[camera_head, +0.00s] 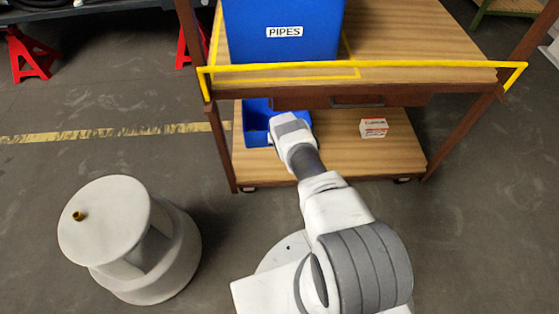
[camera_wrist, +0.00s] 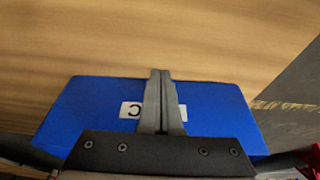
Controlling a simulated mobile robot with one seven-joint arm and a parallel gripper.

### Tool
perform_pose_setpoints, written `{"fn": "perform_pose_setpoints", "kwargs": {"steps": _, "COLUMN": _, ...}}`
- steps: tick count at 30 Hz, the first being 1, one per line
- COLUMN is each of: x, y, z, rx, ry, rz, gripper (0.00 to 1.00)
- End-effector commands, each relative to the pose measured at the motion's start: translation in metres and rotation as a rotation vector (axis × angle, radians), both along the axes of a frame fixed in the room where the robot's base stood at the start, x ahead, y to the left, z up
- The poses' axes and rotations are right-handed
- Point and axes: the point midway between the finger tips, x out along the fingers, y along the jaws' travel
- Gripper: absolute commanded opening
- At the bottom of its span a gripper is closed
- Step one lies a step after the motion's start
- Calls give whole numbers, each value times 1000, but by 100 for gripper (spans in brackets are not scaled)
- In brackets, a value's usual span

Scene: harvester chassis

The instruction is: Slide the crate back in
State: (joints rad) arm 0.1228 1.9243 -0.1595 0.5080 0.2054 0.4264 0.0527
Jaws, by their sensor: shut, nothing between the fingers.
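A blue crate (camera_head: 256,121) sits on the lower shelf of a wooden cart, at its left side. My arm's white end is in front of it and hides part of it. In the wrist view a blue crate (camera_wrist: 215,108) with a partly covered white label fills the lower middle, with wood beyond it. My gripper (camera_wrist: 161,74) has its two grey fingers shut together, with nothing between them, over the crate's label side. I cannot tell if they touch it. The fingertips are hidden in the head view.
A larger blue crate (camera_head: 283,50) labelled PIPES stands on the cart's top, behind a yellow rail (camera_head: 400,66). A small white and orange box (camera_head: 373,128) lies on the lower shelf (camera_head: 395,155) at right. A white round step stool (camera_head: 130,240) stands on the floor at left.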

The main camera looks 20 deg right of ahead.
Motion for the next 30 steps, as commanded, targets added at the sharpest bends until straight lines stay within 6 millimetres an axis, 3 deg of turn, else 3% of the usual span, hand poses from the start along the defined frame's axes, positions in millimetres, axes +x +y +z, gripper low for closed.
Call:
{"fn": "perform_pose_setpoints", "kwargs": {"steps": 15, "x": -73, "y": 21, "z": 3, "rx": 1, "ry": 4, "rz": 0, "gripper": 0}}
{"fn": "perform_pose_setpoints", "kwargs": {"steps": 21, "x": -88, "y": 25, "z": 1, "rx": 1, "ry": 2, "rz": 0, "gripper": 0}}
{"fn": "perform_pose_setpoints", "kwargs": {"steps": 30, "x": -91, "y": 26, "z": -1, "rx": 0, "ry": 1, "rz": 0, "gripper": 0}}
